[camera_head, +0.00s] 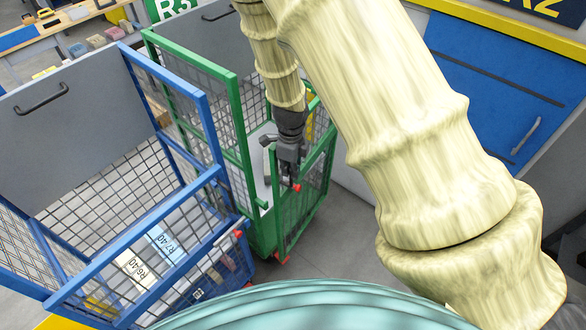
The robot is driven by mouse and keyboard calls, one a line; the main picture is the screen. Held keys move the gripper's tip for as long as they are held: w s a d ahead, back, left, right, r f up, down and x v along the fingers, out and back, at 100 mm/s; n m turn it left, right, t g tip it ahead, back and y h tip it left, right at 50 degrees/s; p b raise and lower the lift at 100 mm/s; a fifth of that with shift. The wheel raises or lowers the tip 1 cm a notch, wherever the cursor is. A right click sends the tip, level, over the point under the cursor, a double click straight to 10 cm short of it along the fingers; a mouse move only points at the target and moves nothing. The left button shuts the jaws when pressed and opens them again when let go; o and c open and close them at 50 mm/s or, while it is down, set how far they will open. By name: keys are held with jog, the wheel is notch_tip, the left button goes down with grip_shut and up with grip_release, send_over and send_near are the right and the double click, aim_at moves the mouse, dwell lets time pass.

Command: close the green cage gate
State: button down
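The green cage (246,150) stands in the middle of the view, just right of the blue cage. Its green mesh gate (312,195) is the low panel at its front right; the angle it stands at, and whether it is closed, is hard to tell. A small red tip (296,187) shows by the gate's left upright. My gripper (291,172) points down at the gate's upper left part, close to the red tip. I cannot tell whether it touches the gate. Its fingers are small and dark, and their opening is unclear. My gripper and arm hide part of the cage's inside.
The blue cage (207,190) stands close on the left, with labelled bundles (165,243) inside. A blue cabinet (500,85) with a handle is at the right, behind my arm. A table (70,27) with small items is at far left. Grey floor (335,240) is bare right of the gate.

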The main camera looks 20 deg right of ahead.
jog(key=shift+w+a+r, duration=0.1)
jog(key=shift+w+a, duration=0.25)
jog(key=shift+w, duration=0.3)
jog(key=c, duration=1.7)
grip_release()
jog(key=shift+c, duration=0.2)
jog(key=shift+w+r, duration=0.1)
jog(key=shift+r, duration=0.05)
